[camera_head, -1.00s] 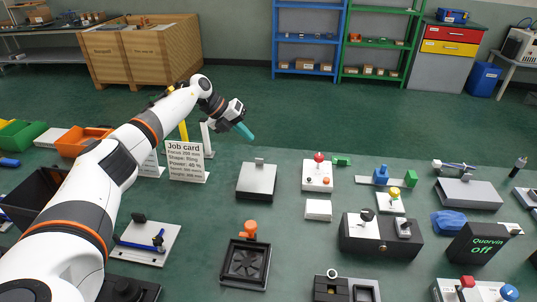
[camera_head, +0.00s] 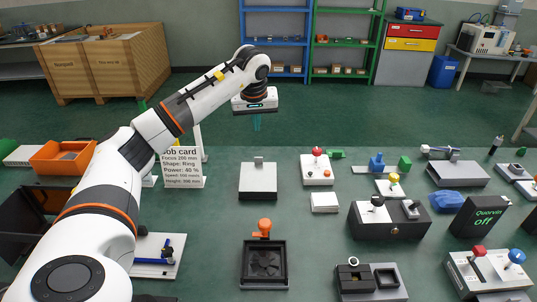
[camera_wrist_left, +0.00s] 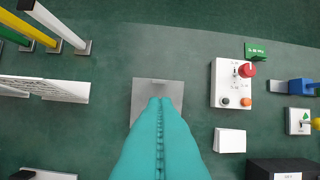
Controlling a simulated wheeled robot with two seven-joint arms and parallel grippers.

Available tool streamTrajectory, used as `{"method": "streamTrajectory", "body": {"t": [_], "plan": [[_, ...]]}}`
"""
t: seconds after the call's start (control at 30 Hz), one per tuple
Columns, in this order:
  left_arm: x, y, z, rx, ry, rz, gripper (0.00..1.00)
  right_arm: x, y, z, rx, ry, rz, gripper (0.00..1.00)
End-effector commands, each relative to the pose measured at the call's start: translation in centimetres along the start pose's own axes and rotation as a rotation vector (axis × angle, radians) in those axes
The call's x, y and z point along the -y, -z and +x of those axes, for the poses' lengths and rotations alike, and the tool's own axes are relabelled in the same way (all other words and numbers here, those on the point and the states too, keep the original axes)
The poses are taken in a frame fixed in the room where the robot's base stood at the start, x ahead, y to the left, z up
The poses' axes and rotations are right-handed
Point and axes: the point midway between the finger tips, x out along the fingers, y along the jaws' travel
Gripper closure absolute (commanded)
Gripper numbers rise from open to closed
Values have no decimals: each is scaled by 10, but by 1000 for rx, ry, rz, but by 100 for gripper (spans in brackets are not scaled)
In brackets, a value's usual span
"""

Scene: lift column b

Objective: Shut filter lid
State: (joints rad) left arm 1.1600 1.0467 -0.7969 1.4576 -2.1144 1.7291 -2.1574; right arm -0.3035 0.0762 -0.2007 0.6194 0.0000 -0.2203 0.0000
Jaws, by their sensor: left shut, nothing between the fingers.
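No label for the filter lid is readable. A square black housing (camera_head: 264,284) with a fan-like grille inside stands at the front middle, with an orange knob piece (camera_head: 263,228) upright at its back edge. A flat grey box (camera_head: 258,184) with a small tab on its far side stands behind it; it also shows in the wrist view (camera_wrist_left: 143,88), partly hidden by my fingers. I cannot tell which one bears the lid. My left gripper (camera_head: 257,124) is shut and empty, its teal fingers (camera_wrist_left: 161,101) pointing down, above and beyond the grey box. My right gripper is not in view.
A job card (camera_head: 183,168) stands left of the grey box, with upright posts behind it. A white control box (camera_head: 317,170) with a red knob is to the right. A black box (camera_head: 388,222) stands further right. Green surface lies clear around the grey box.

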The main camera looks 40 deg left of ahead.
Motion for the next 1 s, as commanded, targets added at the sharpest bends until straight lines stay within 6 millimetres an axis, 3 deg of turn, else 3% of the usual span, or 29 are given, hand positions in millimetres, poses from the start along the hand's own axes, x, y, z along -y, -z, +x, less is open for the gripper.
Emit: {"method": "streamTrajectory", "body": {"t": [0.13,0.27,0.7,1.0], "plan": [[-3,0,0,20,-19,80,100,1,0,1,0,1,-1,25],[-4,-1,13,18,-20,84,100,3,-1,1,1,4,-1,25],[-5,-1,103,16,-19,81,100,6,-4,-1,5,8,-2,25],[-6,4,134,19,-17,82,100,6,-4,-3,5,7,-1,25]]}}
